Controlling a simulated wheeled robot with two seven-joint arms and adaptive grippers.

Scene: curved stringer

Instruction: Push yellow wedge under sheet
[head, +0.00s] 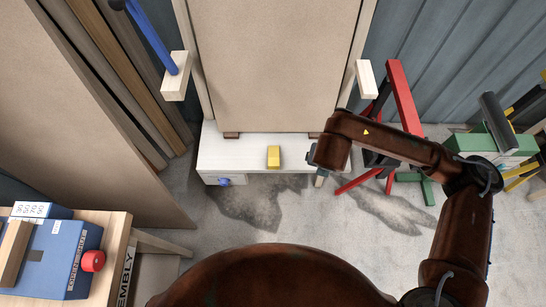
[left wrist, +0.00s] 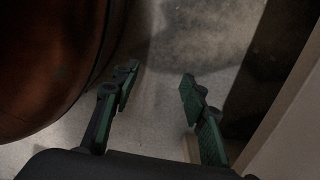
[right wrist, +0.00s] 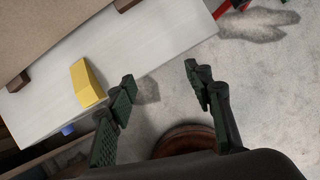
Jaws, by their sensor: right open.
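The yellow wedge (head: 273,157) lies on the white bench top in front of the sheet, near its front edge; it also shows in the right wrist view (right wrist: 87,83). The large tan sheet (head: 275,70) stands upright, its lower edge resting on small brown blocks (head: 231,135). The wedge is apart from the sheet. My right gripper (head: 319,178) is to the right of the wedge, beyond the bench's front edge. In the right wrist view, it is open and empty (right wrist: 163,85). My left gripper (left wrist: 158,82) shows only in the left wrist view, open and empty above the floor.
The white bench (head: 235,157) has a blue knob (head: 224,181) on its front. A red trestle (head: 402,95) stands to the right. A table with a blue box (head: 52,259) is at the lower left. The bench top around the wedge is clear.

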